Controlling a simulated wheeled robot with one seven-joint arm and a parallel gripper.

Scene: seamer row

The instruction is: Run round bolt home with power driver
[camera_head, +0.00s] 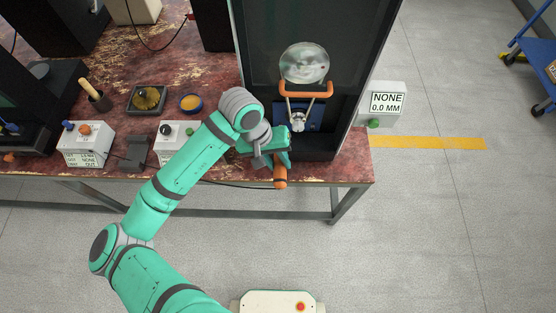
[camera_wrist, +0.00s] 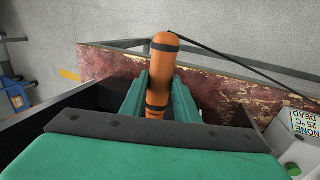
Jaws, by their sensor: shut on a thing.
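The power driver is an orange cylinder with black bands; in the wrist view (camera_wrist: 160,72) it lies between the two green fingers of my gripper (camera_wrist: 162,92), which are shut on it. In the head view the driver's orange end (camera_head: 280,177) sticks out below my gripper (camera_head: 279,160), over the table's front edge. My gripper is at the front left of the dark machine's opening (camera_head: 320,142). Inside are a blue block (camera_head: 314,112) and a silver fitting (camera_head: 298,122). I cannot pick out the round bolt or see the driver's working tip.
An orange handle bar (camera_head: 318,92) and a clear round disc (camera_head: 304,63) are in the machine. A display box (camera_head: 387,103) reading "NONE 0.0 MM" stands to its right.

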